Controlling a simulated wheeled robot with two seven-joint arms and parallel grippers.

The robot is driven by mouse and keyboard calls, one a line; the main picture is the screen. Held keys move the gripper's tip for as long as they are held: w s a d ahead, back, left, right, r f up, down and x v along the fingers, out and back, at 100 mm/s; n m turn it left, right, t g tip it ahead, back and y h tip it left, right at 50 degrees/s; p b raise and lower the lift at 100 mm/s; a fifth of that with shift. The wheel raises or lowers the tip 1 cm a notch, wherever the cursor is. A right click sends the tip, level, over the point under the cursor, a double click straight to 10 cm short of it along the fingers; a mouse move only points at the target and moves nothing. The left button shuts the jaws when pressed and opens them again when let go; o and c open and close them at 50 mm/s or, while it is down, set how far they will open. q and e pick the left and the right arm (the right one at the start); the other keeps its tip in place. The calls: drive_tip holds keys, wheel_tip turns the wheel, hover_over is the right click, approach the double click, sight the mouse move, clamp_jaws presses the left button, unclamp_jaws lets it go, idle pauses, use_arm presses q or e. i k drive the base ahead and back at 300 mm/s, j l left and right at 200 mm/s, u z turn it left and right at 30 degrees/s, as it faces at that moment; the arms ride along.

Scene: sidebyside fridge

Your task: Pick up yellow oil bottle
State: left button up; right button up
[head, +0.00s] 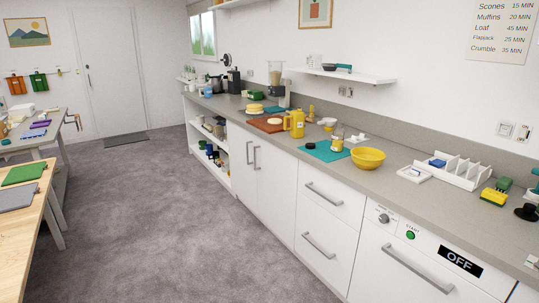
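A small yellow bottle-like thing (311,113) stands near the back of the grey counter, just behind and right of a larger yellow jug with a handle (296,124). It is too small for me to tell whether it is the oil bottle. A jar with some yellow on it (337,144) stands on a teal mat, in front and to the right. Neither of my grippers is in view.
The counter (395,180) runs along the right wall, above white cabinets and drawers. A yellow bowl (367,158), a teal mat (318,152) and a white divided rack (468,173) stand on it. Tables (48,208) line the left side. The grey floor between is clear.

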sight(298, 117)
drive_tip(key=i+j+u, duration=0.1)
drive_tip(key=i+u, duration=0.2)
drive_tip(key=i, duration=0.3)
drive_tip(key=i+u, duration=0.3)
drive_tip(key=i, duration=0.3)
drive_tip(key=i+z, duration=0.3)
drive_tip(key=i, duration=0.2)
drive_tip(key=i+j+z, duration=0.15)
drive_tip(key=i+z, duration=0.15)
drive_tip(key=i, duration=0.2)
drive_tip(key=i+j+z, duration=0.3)
drive_tip(key=i, duration=0.15)
drive_tip(key=i+j+z, duration=0.3)
drive_tip(key=i, duration=0.15)
drive_tip(key=i+j+z, duration=0.3)
drive_tip(key=i+j, duration=0.15)
drive_tip(key=i+j+z, duration=0.35)
drive_tip(key=i+j, duration=0.25)
